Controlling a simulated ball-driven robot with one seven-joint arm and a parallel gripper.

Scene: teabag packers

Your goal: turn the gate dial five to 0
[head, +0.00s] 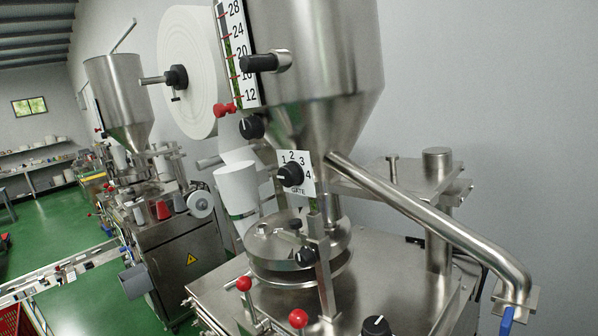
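The gate dial (290,174) is a round black knob on a small white plate (305,168) marked GATE, below the steel hopper of the near machine. The figures 1, 2, 3 and 4 show around the knob's upper and right side. I cannot make out a 0. A pale mark on the knob seems to point left, but it is too small to read surely. No label saying five shows. My gripper is not in view, and nothing touches the dial.
The steel hopper (335,50) and a slanting pipe (430,215) stand above and right of the dial. A round lidded turret (298,250) and red ball knobs (298,318) are below. Another black knob (251,127) is upper left. A second machine (165,240) stands further left on green floor.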

